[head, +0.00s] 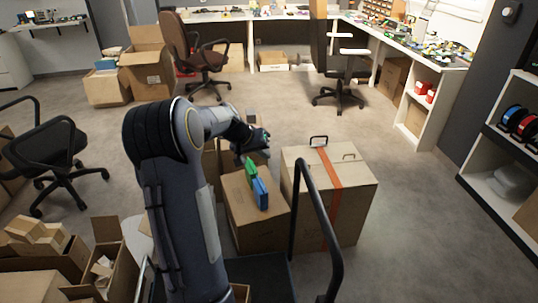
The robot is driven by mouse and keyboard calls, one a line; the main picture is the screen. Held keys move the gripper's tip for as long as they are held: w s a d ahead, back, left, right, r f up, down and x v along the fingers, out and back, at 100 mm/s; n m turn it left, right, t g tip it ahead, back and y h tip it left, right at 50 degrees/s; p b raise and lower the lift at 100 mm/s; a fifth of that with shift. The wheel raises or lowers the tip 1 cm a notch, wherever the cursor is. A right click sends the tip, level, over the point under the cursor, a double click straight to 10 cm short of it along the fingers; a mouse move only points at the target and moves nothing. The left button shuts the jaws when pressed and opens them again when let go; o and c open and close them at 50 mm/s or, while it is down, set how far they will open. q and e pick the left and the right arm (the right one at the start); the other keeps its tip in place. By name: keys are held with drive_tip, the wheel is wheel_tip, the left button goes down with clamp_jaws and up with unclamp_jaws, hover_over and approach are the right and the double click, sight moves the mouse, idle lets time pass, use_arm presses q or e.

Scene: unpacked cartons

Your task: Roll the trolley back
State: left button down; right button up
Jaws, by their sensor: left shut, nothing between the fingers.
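A black curved tube (335,245), which looks like a handle bar, rises in front of the large carton at bottom centre. I cannot tell for sure whether it is the trolley's. My left arm reaches forward from the bottom left. My left gripper (258,138) is shut and empty, above and behind a brown carton (238,205) and apart from the black tube. My right gripper is out of view.
A large carton (355,195) with an orange strap stands right of centre. Green (251,170) and blue (261,193) items sit on the brown carton. Open cartons (110,240) crowd the lower left. Office chairs (340,75) stand behind. Floor (430,220) at right is clear up to the shelf (508,195).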

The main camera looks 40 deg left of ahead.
use_arm(q)
drive_tip(key=w+d+f, duration=0.4)
drive_tip(key=w+f, duration=0.2)
drive_tip(key=w, duration=0.1)
drive_tip(key=shift+p, duration=0.3)
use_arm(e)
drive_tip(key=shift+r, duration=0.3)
use_arm(q)
drive_tip(key=shift+w+f, duration=0.1)
